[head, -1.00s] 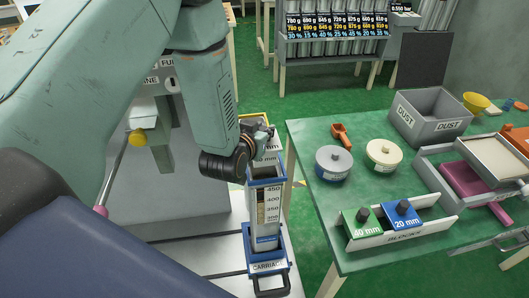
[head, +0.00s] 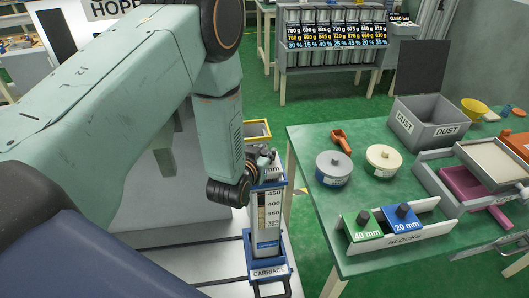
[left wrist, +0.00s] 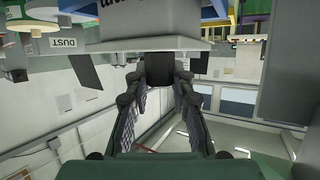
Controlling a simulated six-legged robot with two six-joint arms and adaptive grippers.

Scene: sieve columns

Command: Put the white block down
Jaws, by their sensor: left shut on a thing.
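The white block (head: 272,172), with "mm" readable on it, is at the top of the blue-rimmed clear column (head: 268,215) in the head view. Its lower part is hidden by the rim, and I cannot tell how deep it sits. My left gripper (head: 260,160) is above the column and shut on the block. In the left wrist view the gripper's fingers (left wrist: 168,65) reach to the pale block (left wrist: 150,28), which fills the top middle. The column stands upright on the blue carriage (head: 268,272). My right gripper is not in view.
A green table (head: 350,262) stands to the right. On it are a block rack (head: 420,236) with a green (head: 362,226) and a blue block (head: 404,219), two round weights or lids, an orange scoop (head: 341,140) and a grey dust bin (head: 430,122). A yellow-rimmed container (head: 257,130) is behind the column.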

